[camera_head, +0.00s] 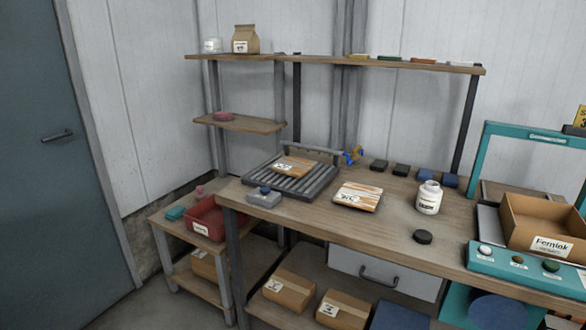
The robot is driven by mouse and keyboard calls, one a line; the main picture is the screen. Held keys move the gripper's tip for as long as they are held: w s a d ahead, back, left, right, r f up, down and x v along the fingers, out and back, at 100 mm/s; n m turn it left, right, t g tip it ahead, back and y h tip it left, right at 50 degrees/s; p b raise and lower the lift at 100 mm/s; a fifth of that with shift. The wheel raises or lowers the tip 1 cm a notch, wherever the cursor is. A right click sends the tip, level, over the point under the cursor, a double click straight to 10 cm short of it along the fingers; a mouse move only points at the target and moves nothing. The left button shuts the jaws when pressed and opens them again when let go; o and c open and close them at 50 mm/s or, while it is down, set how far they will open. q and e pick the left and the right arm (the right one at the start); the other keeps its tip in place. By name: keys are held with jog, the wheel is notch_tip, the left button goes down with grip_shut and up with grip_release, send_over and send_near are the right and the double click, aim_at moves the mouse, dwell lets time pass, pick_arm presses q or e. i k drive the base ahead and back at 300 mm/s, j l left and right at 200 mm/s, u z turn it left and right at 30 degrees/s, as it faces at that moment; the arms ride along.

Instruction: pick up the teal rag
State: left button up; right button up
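A small teal item that looks like the teal rag (175,213) lies on the left part of the low wooden side table (160,223). It sits to the left of a red bin (208,216), with a small gap between them. Its top and near edge are visible, and nothing covers it. Neither of my grippers shows in the head view, so I cannot tell their state.
The workbench (390,225) stands right of the side table and holds a roller tray (310,187), a white jar (429,198) and a teal machine (515,265) with a cardboard box (545,217). A door (50,150) is at left.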

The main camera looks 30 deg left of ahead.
aim_at(177, 211)
jog(key=u, duration=1.7)
jog(key=i+u, duration=0.25)
jog(key=i, duration=0.3)
jog(key=i+l+u, duration=0.2)
jog(key=i, duration=0.3)
jog(key=i+j+u, duration=0.2)
jog(key=i, duration=0.3)
jog(key=i+u, duration=0.2)
jog(key=i, duration=0.3)
